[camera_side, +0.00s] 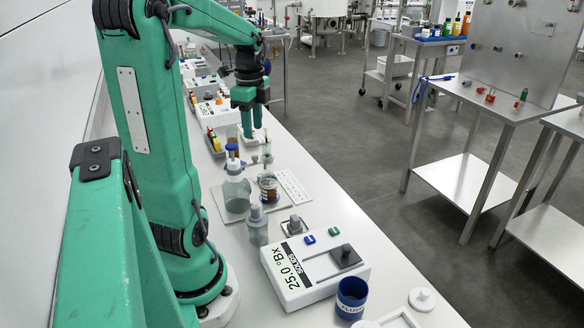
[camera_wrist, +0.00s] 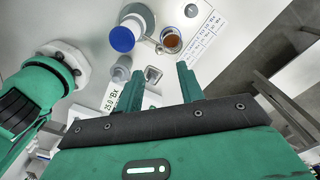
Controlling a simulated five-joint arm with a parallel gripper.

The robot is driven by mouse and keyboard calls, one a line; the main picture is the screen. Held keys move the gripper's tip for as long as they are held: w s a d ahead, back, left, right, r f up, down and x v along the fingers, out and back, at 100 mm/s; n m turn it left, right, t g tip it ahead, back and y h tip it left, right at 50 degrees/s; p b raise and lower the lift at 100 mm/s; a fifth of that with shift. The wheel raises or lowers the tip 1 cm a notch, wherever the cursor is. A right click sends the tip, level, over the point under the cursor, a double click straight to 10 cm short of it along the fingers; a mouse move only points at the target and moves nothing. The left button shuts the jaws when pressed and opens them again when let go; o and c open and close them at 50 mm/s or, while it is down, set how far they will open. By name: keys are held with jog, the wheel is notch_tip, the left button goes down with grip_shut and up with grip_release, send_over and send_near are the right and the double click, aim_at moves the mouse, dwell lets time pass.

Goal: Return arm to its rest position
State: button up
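My gripper (camera_side: 252,130) hangs fingers-down over the white bench, above and behind the blue-capped bottle in the side view. In the wrist view its two green fingers (camera_wrist: 160,72) stand apart with nothing between them, so it is open and empty. My arm reaches out along the bench, bent at the elbow. In the side view the fingertips appear above the bench items; their exact clearance is hard to tell.
Near the arm stand a blue-capped bottle (camera_side: 236,188), an amber jar (camera_side: 268,186), a grey-topped bottle (camera_side: 257,226), a refractometer (camera_side: 315,268) reading 25.0 °Bx and a blue cup (camera_side: 351,297). More devices line the bench behind. A steel table (camera_side: 480,100) stands across the aisle.

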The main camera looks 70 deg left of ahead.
jog(key=d+r+n+t, duration=0.2)
jog(key=d+n+t, duration=0.3)
jog(key=d, duration=2)
jog(key=n, duration=0.4)
jog(key=shift+d+t, duration=0.2)
jog(key=shift+t, duration=0.1)
